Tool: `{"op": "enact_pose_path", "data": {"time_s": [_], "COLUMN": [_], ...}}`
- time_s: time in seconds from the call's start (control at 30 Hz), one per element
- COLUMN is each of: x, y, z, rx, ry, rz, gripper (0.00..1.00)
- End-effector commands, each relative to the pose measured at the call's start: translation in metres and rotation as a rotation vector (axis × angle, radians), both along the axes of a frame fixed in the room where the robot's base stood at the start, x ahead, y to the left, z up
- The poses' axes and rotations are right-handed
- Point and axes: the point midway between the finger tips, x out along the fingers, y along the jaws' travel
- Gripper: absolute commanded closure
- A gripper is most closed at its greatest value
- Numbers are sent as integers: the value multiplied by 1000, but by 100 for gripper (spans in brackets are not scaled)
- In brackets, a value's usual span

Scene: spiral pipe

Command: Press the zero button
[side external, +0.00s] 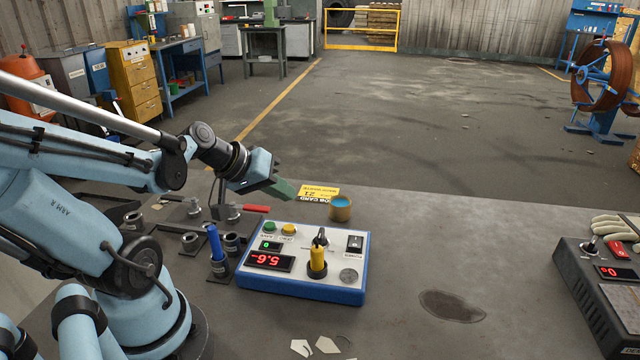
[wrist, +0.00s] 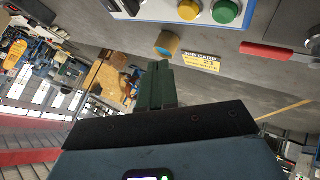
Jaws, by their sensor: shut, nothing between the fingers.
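I cannot read which button is labelled zero. Both the yellow button (wrist: 188,10) and the green button (wrist: 225,12) show at the top of the wrist view. My gripper (side external: 286,191) is shut and empty, with green fingers. It appears above and beyond the button edge, apart from the box. Its fingers (wrist: 159,72) point toward the bench in the wrist view.
Clamps with a red handle (side external: 255,208) stand left. Bench right of the box is mostly clear.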

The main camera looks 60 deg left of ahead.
Motion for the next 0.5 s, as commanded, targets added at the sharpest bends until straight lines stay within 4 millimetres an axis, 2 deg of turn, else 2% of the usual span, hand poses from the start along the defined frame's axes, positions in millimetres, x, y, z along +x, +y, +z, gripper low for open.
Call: {"op": "enact_pose_path", "data": {"time_s": [0.5], "x": [0], "y": [0], "z": [-39], "rx": [0], "ry": [0], "rz": [0], "gripper": [100]}}
